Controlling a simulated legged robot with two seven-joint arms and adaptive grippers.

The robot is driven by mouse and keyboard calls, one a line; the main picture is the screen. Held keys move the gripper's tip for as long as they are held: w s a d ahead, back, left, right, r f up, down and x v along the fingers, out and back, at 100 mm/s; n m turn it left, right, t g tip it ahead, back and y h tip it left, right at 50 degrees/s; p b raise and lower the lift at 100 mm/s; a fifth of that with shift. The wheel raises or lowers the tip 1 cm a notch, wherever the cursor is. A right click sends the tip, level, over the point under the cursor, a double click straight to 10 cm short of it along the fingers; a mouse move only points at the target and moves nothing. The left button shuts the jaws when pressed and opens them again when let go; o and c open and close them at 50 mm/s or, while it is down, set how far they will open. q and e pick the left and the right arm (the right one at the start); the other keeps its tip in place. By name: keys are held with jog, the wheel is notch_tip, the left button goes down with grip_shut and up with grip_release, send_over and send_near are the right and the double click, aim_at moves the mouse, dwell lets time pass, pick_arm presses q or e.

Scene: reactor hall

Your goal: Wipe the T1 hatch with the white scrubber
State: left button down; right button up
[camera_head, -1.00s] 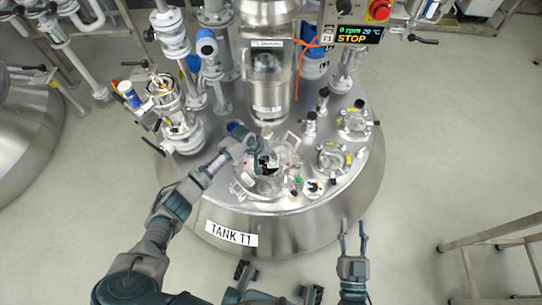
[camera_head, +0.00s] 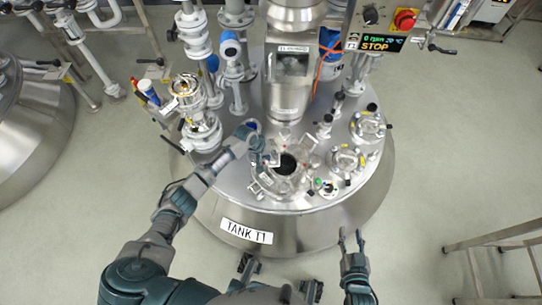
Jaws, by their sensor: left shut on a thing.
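The T1 hatch (camera_head: 287,163) is a round metal fitting with a dark centre, on top of the steel tank marked "TANK T1" (camera_head: 246,231). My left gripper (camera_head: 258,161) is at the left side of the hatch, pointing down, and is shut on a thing. The white scrubber cannot be made out clearly; what the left gripper holds is mostly hidden by the fingers. I cannot tell whether it touches the hatch. My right gripper (camera_head: 351,236) is open and empty, in front of the tank and clear of it.
Smaller round ports (camera_head: 345,160) and valves stand on the tank top right of the hatch. A sight-glass column (camera_head: 291,75) rises behind it. A white valve stack (camera_head: 203,130) stands on the left. A control box (camera_head: 382,40) reads STOP. A metal railing (camera_head: 490,245) is at the lower right.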

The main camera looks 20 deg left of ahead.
pick_arm(q)
jog(key=shift+d+r+p, duration=0.5)
jog(key=shift+d+r, duration=0.15)
jog(key=shift+r, duration=0.35)
jog(key=shift+w+r, duration=0.1)
jog(key=shift+a+r+p, duration=0.3)
jog(key=shift+a+p, duration=0.1)
jog(key=shift+p, duration=0.05)
jog(key=shift+a+r, duration=0.1)
jog(key=shift+r, duration=0.1)
jog(key=shift+d+r+p, duration=0.4)
jog(key=shift+r+p, duration=0.25)
jog(key=shift+p, duration=0.15)
jog(key=shift+a+r+p, duration=0.25)
jog(key=shift+r+p, duration=0.45)
jog(key=shift+d+r+p, duration=0.2)
jog(key=shift+r+p, duration=0.5)
jog(key=shift+a, duration=0.1)
pick_arm(e)
jog(key=s+d+f+g+h, duration=0.1)
jog(key=s+d+f+g, duration=0.2)
jog(key=s, duration=0.4)
jog(key=s+d+f+g+h, duration=0.1)
jog(key=s+d+f+g, duration=0.2)
jog(key=s+f+g, duration=0.3)
jog(key=shift+s+f+m+g+h, duration=0.3)
jog(key=shift+s+g+h, duration=0.1)
jog(key=shift+s+g, duration=0.55)
pick_arm(q)
jog(key=shift+a+f, duration=0.1)
